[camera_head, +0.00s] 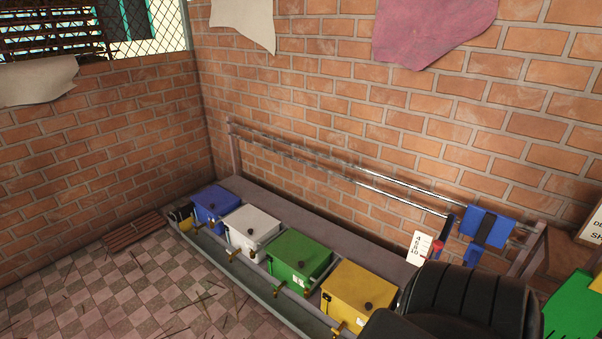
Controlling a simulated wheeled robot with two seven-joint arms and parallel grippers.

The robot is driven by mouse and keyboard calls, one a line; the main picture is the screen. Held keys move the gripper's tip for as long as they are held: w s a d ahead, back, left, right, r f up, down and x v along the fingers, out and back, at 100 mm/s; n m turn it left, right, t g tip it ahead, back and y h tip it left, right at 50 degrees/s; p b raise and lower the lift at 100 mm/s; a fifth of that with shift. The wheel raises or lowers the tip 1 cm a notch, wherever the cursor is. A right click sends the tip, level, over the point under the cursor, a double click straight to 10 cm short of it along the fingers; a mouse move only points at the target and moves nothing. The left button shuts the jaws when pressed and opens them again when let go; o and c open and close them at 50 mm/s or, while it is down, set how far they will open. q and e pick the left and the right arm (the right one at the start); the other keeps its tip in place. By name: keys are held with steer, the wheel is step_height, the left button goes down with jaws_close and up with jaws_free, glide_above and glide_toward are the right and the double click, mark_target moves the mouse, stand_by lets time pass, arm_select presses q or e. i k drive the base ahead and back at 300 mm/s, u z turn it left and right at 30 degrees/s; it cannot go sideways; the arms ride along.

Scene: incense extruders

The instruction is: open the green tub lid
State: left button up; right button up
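The green tub (299,257) stands in a row of tubs along the brick wall, between a white one and a yellow one.
A blue tub (211,203), a white tub (251,226) and a yellow tub (358,295) share the low ledge. A black ribbed object (470,300) blocks the lower right. Metal rails (375,186) run along the wall. The checkered floor (110,290) at left is mostly clear.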

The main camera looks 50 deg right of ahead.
mark_target(304, 255)
steer(key=z, duration=0.7)
steer(key=i, duration=0.9)
steer(key=z, duration=1)
